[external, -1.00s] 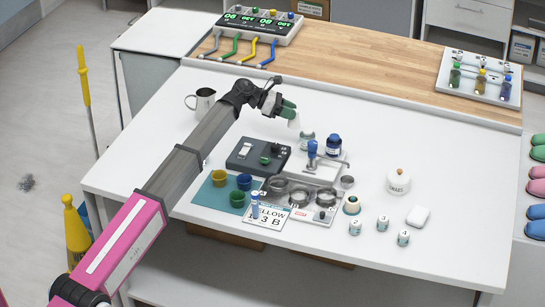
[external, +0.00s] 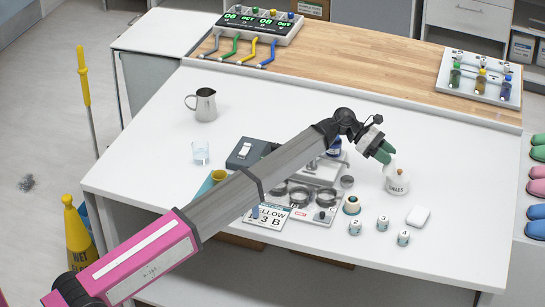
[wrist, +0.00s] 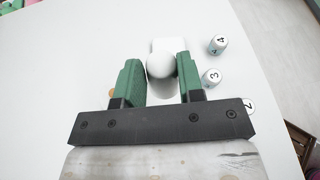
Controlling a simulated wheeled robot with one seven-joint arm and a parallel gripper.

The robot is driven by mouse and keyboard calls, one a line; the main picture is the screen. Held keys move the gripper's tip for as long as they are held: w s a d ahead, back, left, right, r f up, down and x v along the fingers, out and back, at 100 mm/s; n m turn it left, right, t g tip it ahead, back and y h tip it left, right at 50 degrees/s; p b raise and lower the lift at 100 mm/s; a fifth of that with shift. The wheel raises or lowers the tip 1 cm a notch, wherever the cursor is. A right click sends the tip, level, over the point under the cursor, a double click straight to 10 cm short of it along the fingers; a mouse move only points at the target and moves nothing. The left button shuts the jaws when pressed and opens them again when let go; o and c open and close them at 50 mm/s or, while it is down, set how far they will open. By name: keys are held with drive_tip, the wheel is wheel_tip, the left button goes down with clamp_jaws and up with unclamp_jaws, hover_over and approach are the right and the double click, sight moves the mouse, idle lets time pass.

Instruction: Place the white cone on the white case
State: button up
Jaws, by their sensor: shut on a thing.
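My gripper (external: 386,158) is shut on the white cone (wrist: 160,65), with a green finger on each side of it in the wrist view. The white case (external: 419,216) is a small rounded block lying on the table, right of and nearer the front than my gripper. In the wrist view the case (wrist: 168,44) shows beyond the cone, partly hidden by it. The cone appears held above the table.
Several numbered white cylinders (external: 383,223) stand left of the case; some show in the wrist view (wrist: 213,76). A rack with metal rings (external: 299,197) lies under my arm. The table right of the case is clear.

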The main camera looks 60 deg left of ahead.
drive_tip(key=shift+w+d+f, duration=1.05)
drive_tip(key=shift+d+f, duration=0.75)
drive_tip(key=shift+d, duration=0.1)
drive_tip(key=shift+w+d+f, duration=1.05)
drive_tip(key=shift+d+f, duration=0.8)
drive_tip(key=shift+d, duration=0.05)
drive_tip(key=shift+w+d+f, duration=1.05)
drive_tip(key=shift+d+f, duration=0.75)
drive_tip(key=shift+d, duration=0.1)
drive_tip(key=shift+f, duration=0.1)
drive_tip(key=o, duration=0.9)
drive_tip(key=v, duration=1.2)
